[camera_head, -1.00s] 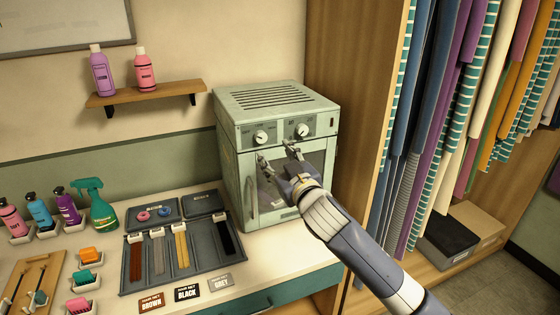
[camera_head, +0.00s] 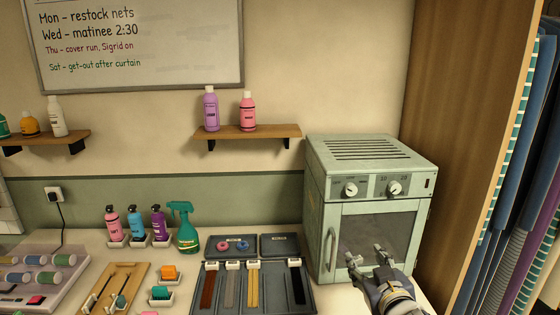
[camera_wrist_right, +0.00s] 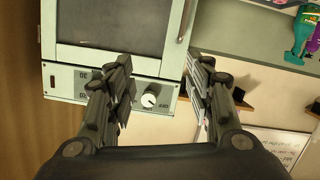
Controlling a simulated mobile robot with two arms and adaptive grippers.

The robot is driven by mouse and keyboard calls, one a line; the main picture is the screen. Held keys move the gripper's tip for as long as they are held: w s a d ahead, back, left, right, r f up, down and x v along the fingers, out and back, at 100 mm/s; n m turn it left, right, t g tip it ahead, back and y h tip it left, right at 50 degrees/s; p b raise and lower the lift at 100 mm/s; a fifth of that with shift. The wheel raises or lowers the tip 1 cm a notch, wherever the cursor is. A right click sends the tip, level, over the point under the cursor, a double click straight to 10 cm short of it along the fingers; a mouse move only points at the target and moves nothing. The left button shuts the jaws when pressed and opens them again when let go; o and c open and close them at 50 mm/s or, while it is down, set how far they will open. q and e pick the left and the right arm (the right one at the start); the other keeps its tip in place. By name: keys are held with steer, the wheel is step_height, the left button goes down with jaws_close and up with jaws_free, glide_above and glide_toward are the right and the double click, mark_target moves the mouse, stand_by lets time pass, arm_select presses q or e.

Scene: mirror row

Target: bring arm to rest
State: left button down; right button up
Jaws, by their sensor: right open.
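My right gripper (camera_head: 368,262) is in front of the lower part of the pale green cabinet oven (camera_head: 322,215), at the right end of the counter. Its two fingers are apart with nothing between them. In the right wrist view the gripper (camera_wrist_right: 160,85) is also open and empty, with the oven's knob panel (camera_wrist_right: 75,80) upside down beyond the fingers. The oven door is shut, with its handle (camera_head: 332,248) on the left side. I cannot tell the exact gap between the fingers and the door. My left gripper is in neither view.
A tray (camera_head: 205,270) of hair strips lies left of the oven. A green spray bottle (camera_head: 187,228) and several pump bottles stand behind. A shelf (camera_head: 262,131) with two bottles hangs above. A wooden wardrobe side (camera_head: 450,130) bounds the right.

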steer(key=s+a+f+g, duration=0.1)
steer(key=s+f+g, duration=0.5)
steer(key=s+f, duration=1.05)
steer(key=s+f+g, duration=0.3)
steer(key=s+f, duration=0.1)
steer(key=s, duration=0.6)
steer(key=s+f+g, duration=0.3)
steer(key=s, duration=0.6)
step_height(320, 180, down, 28)
steer(key=s+r+g+b, duration=0.1)
steer(key=b, duration=0.1)
steer(key=s+d+f+g+b, duration=0.1)
steer(key=s+d+f+b, duration=0.1)
steer(key=s+f, duration=1.5)
step_height(320, 180, down, 3)
steer(key=shift+s+r+b, duration=0.2)
steer(key=shift+b, duration=0.1)
steer(key=shift+d, duration=0.1)
